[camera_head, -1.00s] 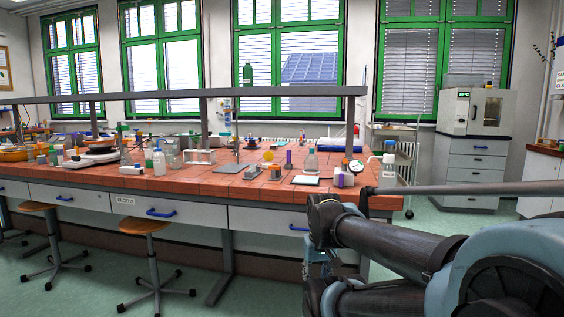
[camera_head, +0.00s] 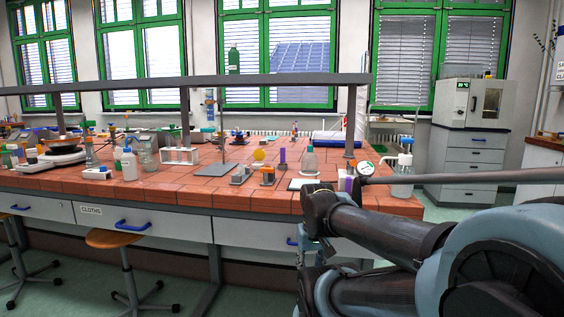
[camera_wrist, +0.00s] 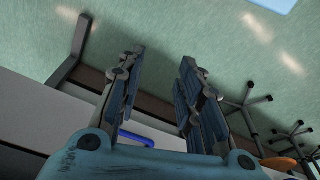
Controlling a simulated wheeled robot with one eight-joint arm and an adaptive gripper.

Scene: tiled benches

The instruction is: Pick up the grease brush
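I cannot pick out the grease brush in either view; the small items on the bench are too small to tell apart. My gripper (camera_wrist: 162,60) is open, with its two fingers apart and nothing between them. In the wrist view it is over the green floor beside the bench front. In the head view my arm reaches in from the right, in front of the bench's near right corner, and hides part of it.
The red-tiled bench (camera_head: 130,192) carries several bottles, a white rack (camera_head: 180,155), a grey stand plate (camera_head: 222,169) and a white pad (camera_head: 303,184). A grey overhead rail (camera_head: 230,80) spans it. A stool (camera_head: 115,238) stands in front. A white cabinet (camera_head: 468,150) is behind right.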

